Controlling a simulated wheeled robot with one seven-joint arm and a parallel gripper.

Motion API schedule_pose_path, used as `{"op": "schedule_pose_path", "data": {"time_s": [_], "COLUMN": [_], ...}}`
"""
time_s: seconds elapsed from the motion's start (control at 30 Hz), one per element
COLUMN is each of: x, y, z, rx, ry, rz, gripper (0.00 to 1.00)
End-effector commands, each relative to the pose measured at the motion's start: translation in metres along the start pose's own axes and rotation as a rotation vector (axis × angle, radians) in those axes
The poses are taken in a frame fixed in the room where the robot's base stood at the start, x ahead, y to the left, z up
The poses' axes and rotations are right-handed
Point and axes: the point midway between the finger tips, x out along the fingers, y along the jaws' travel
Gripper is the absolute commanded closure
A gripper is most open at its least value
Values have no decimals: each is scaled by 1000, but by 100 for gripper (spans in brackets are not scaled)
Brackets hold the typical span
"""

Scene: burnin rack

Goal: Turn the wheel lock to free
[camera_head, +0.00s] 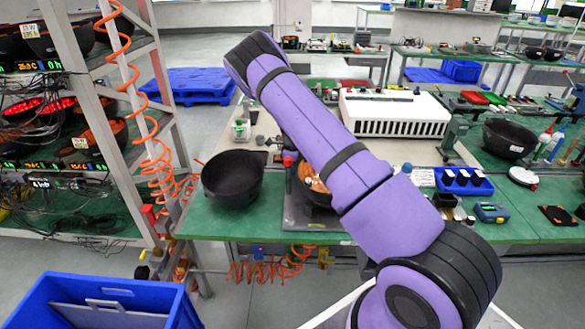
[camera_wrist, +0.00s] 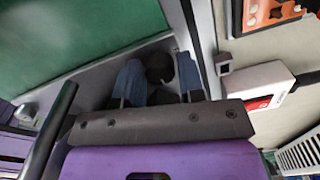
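My gripper (camera_wrist: 160,62) shows in the wrist view with its two blue-grey fingers apart. A dark round knob-like part (camera_wrist: 159,68) lies between the fingertips, against a grey surface. It may be the wheel lock, but I cannot tell for sure. Firm contact between the fingers and this part is not visible. In the head view my purple arm crosses the middle of the picture and my gripper is hidden. No wheel lock can be clearly made out there.
A green workbench (camera_head: 215,222) holds a black bowl (camera_head: 232,178), a white vented box (camera_head: 395,113) and a blue tray (camera_head: 463,182). A rack (camera_head: 160,75) with a coiled orange hose (camera_head: 125,70) stands left. A blue crate (camera_head: 105,290) is at the lower left.

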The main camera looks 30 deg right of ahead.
Motion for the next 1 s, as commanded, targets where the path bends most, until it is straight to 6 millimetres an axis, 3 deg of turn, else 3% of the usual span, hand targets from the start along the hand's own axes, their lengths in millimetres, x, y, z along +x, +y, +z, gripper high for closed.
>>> {"op": "schedule_pose_path", "data": {"time_s": [0.03, 0.1, 0.13, 0.27, 0.6, 0.87, 0.9, 1.0], "x": [0, 0, 0, 0, -1, -1, -1, 0], "y": [0, 0, 0, 0, 0, 0, 0, 0], "z": [0, 0, 0, 0, 0, 0, 0, 0], "rx": [0, 0, 0, -15, -255, -264, -264, -264], "ry": [0, 0, 0, -1, -1, 0, 0, 0], "rz": [0, 0, 0, 0, 0, 0, 0, 0], "gripper": [75, 92, 95, 95, 95, 95, 69, 46]}}
